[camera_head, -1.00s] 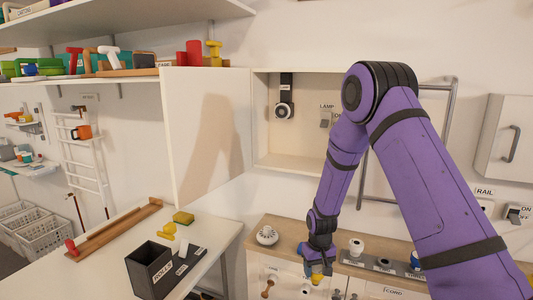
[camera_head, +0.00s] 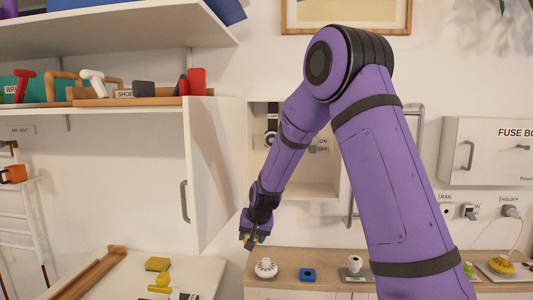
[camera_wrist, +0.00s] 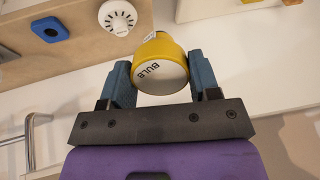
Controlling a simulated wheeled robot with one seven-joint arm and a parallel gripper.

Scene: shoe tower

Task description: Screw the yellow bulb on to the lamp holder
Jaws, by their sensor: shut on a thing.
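The yellow bulb (camera_wrist: 156,50) is between my gripper's two blue fingers in the wrist view, its pale end marked BULB facing the camera. My gripper (camera_wrist: 161,76) is shut on it. In the head view my gripper (camera_head: 250,240) hangs in front of the open cabinet, above the wooden counter; the bulb is too small there to make out clearly. My arm hides part of the cabinet.
The cabinet's door (camera_head: 213,165) stands open to the left of my gripper. On the counter (camera_head: 400,285) are a white round piece (camera_head: 265,268), a blue square piece (camera_head: 307,274) and a white cylinder (camera_head: 354,264). A white table with a yellow sponge (camera_head: 158,264) is at lower left.

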